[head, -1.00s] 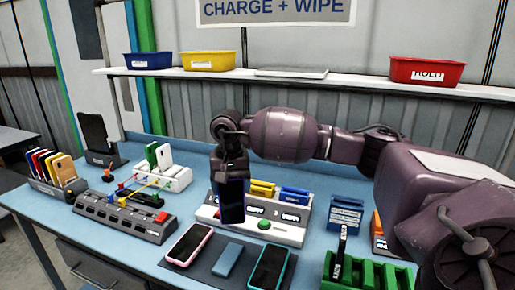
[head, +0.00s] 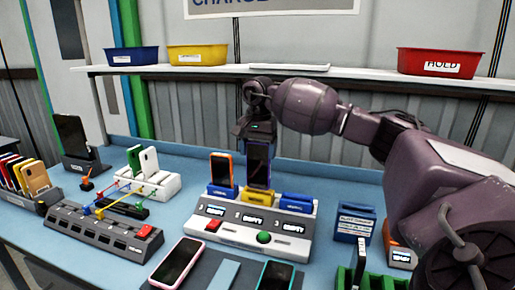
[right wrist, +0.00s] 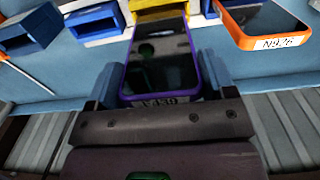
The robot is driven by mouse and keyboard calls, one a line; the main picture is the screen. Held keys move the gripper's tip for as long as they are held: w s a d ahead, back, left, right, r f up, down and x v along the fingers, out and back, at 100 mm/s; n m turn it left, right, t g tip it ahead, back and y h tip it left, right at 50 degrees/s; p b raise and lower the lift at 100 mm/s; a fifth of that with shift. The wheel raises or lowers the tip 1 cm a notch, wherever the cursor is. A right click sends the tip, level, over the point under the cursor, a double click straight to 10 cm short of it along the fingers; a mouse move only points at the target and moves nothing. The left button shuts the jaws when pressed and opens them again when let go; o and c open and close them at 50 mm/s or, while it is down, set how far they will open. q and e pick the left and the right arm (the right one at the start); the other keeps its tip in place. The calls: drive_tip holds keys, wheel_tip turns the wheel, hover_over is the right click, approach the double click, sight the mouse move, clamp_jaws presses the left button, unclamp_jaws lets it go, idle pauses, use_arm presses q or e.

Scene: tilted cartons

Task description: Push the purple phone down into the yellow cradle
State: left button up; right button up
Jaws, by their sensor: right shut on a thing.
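The purple phone (head: 258,166) stands upright at the yellow cradle (head: 256,197) in the head view. Its lower end meets the cradle; I cannot tell how deep it sits. My right gripper (head: 257,140) is shut on its upper part. In the right wrist view the phone (right wrist: 160,60) lies between the right gripper's fingers (right wrist: 161,82), its far end overlapping the yellow cradle (right wrist: 160,12). My left gripper is not in view.
An orange phone (head: 221,168) stands close by on the left in a blue cradle (head: 222,191). An empty blue cradle (head: 296,202) is on the right. The white station (head: 260,220) has red and green buttons. Phones lie in front, and a shelf (head: 350,73) runs behind.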

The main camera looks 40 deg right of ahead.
drive_tip(key=shift+f+b, duration=0.65)
drive_tip(key=shift+f, duration=1.6)
